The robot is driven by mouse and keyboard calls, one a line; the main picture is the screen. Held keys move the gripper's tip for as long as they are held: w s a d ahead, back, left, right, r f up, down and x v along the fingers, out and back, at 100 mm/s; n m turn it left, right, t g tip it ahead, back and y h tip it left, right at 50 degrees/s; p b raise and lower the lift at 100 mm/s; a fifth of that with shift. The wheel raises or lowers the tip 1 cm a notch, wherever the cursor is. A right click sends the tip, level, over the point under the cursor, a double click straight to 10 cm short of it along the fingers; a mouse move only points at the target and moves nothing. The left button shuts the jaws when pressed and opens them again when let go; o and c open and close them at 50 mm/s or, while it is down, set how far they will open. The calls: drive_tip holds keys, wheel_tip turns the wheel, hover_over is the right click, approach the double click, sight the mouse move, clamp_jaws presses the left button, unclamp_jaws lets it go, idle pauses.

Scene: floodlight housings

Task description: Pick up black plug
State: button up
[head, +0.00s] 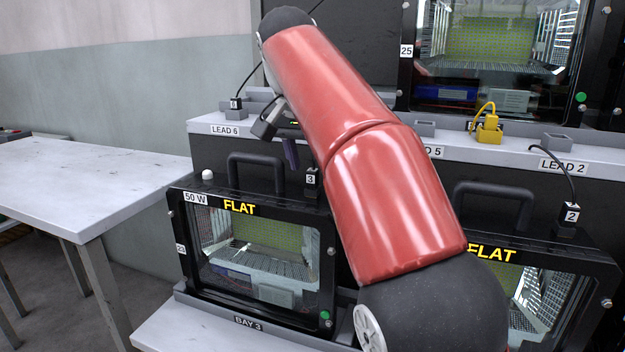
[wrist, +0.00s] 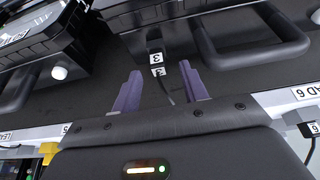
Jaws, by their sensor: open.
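A black plug labelled 3 (head: 312,184) stands on top of the left floodlight housing, near its right end. In the wrist view the same plug (wrist: 155,47) sits just beyond the fingertips, roughly between them, with a thin cable running back toward my gripper. My gripper (wrist: 160,68) is open, with two purple fingers apart and nothing held. In the head view my gripper (head: 291,155) is partly hidden by my red arm, above and left of the plug. Other black plugs stand at LEAD 6 (head: 236,104) and on the right housing, labelled 2 (head: 567,220).
The left housing (head: 183,250) has a black handle (head: 232,160) beside the plug and a white knob (head: 207,175). A yellow plug (head: 488,130) stands on the rear shelf (head: 455,151). The white table (head: 75,180) at left is mostly clear.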

sight(312, 170)
drive_tip(key=shift+x, duration=1.5)
drive_tip(key=shift+c, duration=0.2)
clamp_jaws()
drive_tip(key=shift+d, duration=0.1)
